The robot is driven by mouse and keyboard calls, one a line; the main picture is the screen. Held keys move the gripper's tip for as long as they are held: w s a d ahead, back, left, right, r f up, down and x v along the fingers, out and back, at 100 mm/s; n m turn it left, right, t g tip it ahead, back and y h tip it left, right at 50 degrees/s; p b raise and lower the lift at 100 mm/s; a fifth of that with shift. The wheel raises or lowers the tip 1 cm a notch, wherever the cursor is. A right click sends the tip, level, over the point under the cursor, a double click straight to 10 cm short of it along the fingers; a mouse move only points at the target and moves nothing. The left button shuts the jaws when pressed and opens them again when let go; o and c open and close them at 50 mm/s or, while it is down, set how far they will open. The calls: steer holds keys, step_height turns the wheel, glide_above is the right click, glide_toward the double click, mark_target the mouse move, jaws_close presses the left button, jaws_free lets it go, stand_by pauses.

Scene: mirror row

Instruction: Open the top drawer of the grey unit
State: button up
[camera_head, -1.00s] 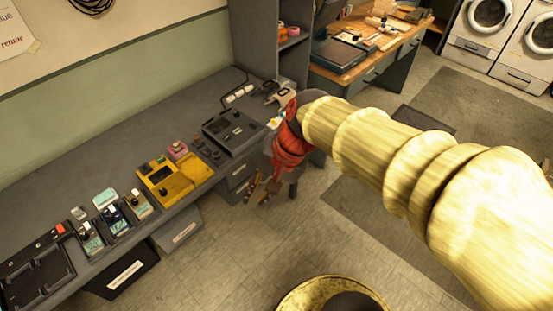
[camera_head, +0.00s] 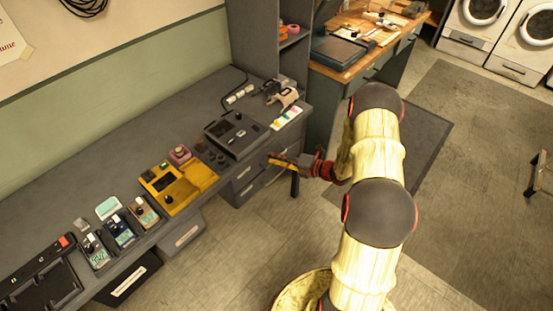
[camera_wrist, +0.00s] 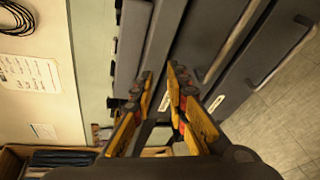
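The grey unit (camera_head: 246,186) stands under the right end of the grey desk, with drawers one above another. Its drawer fronts look shut. In the wrist view the unit appears turned on its side, with a bar handle (camera_wrist: 222,50) and another bar handle (camera_wrist: 282,52) on its fronts. The top drawer is partly hidden by my fingers there. My gripper (camera_head: 275,160) is in front of the unit's upper part, just below the desk edge. In the wrist view its yellow-sided fingers (camera_wrist: 160,78) are apart, with nothing seen between them. Contact with a handle cannot be told.
The desk (camera_head: 60,190) holds a yellow device (camera_head: 178,186), a dark device (camera_head: 236,134) and several small meters. A wooden-topped bench (camera_head: 345,60) stands behind. Floor to the right is mostly clear, with a dark mat (camera_head: 425,135) and a small stool (camera_head: 538,175).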

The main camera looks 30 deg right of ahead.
steer(key=s+d+f+m+t+h, duration=0.1)
steer(key=d+f+m+t+h, duration=0.15)
steer(key=d+f+m, duration=0.45)
steer(key=shift+n+g+h, duration=0.25)
steer(key=shift+n+g, duration=0.2)
steer(key=shift+n, duration=0.05)
steer(key=x, duration=0.2)
steer(key=b+x, duration=0.1)
steer(key=x, duration=0.2)
steer(key=b+x, duration=0.1)
steer(key=x, duration=0.2)
steer(key=shift+s+a+f, duration=0.2)
steer(key=shift+a, duration=0.15)
steer(key=shift+c, duration=1.2)
jaws_close()
